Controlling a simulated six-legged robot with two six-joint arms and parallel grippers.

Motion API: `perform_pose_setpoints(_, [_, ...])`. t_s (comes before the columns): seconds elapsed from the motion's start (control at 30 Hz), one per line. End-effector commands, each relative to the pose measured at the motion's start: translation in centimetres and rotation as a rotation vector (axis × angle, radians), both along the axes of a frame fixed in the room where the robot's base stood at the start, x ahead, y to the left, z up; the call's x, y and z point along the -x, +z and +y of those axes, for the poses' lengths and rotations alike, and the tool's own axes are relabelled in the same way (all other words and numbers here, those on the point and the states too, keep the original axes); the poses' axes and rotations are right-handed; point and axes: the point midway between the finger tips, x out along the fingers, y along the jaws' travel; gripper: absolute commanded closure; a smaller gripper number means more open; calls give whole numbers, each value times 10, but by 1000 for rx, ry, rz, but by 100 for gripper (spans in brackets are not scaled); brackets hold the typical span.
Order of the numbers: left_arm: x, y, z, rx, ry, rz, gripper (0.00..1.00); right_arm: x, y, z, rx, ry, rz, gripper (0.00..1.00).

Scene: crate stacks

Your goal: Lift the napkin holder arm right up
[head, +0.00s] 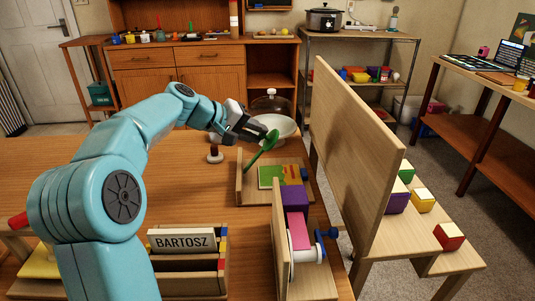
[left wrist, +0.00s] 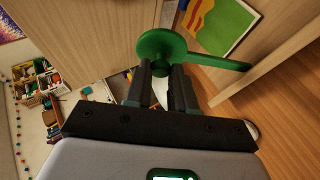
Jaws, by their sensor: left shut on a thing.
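The napkin holder (head: 240,190) is a low wooden tray on the table, with a colourful green, yellow and red napkin (head: 272,176) lying in it. Its green arm (head: 259,157) is tilted, with the round knob end raised toward my left gripper (head: 264,134). In the left wrist view, the green knob (left wrist: 158,47) is at the fingertips of my left gripper (left wrist: 163,72), and the green bar extends right from it over the napkin (left wrist: 215,22). My left gripper is shut on the arm's knob end. My right gripper is not in view.
A tall wooden panel (head: 350,150) stands right of the holder. A BARTOSZ name block (head: 184,241) stands nearer.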

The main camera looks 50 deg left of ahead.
Motion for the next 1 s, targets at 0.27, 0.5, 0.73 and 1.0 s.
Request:
perform_pose_setpoints(0.27, [27, -6, 22, 163, 2, -199, 100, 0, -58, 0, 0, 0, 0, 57])
perform_pose_setpoints(0.5, [47, -5, 37, 287, 0, -350, 100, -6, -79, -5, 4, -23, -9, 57])
perform_pose_setpoints(0.73, [59, -5, 47, 342, -3, -420, 100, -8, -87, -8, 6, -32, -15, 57])
perform_pose_setpoints(1.0, [66, -9, 52, 342, -4, -414, 100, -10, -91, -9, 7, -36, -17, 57])
